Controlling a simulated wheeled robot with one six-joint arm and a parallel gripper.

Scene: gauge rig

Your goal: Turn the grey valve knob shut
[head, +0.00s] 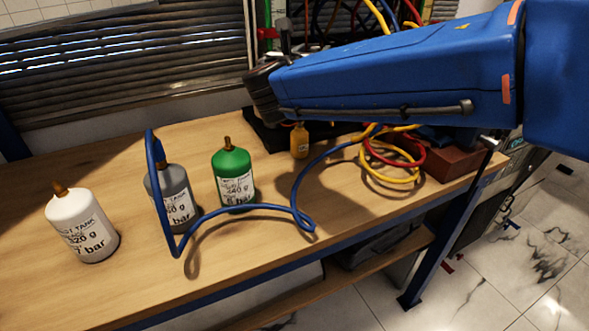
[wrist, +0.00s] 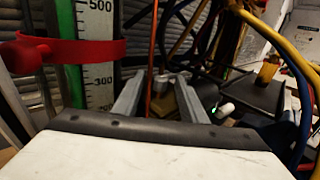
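In the wrist view, my gripper (wrist: 161,82) shows as two grey fingers spread apart, with a gap between them. A small grey, rounded part (wrist: 161,84) shows in that gap, beyond or between the fingertips. It may be the grey valve knob, but it is too small and dark to be sure, and I cannot tell whether the fingers touch it. A thin orange upright line (wrist: 154,50) rises in front of the same gap. In the head view my blue arm covers the rig, and the knob cannot be made out.
A green-edged scale (wrist: 98,50) with a red band (wrist: 70,51) stands close on the left in the wrist view. Hoses hang at right. On the bench (head: 120,160) stand white (head: 82,230), grey (head: 176,192) and green (head: 232,178) tanks; a blue hose (head: 240,208) loops nearby.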

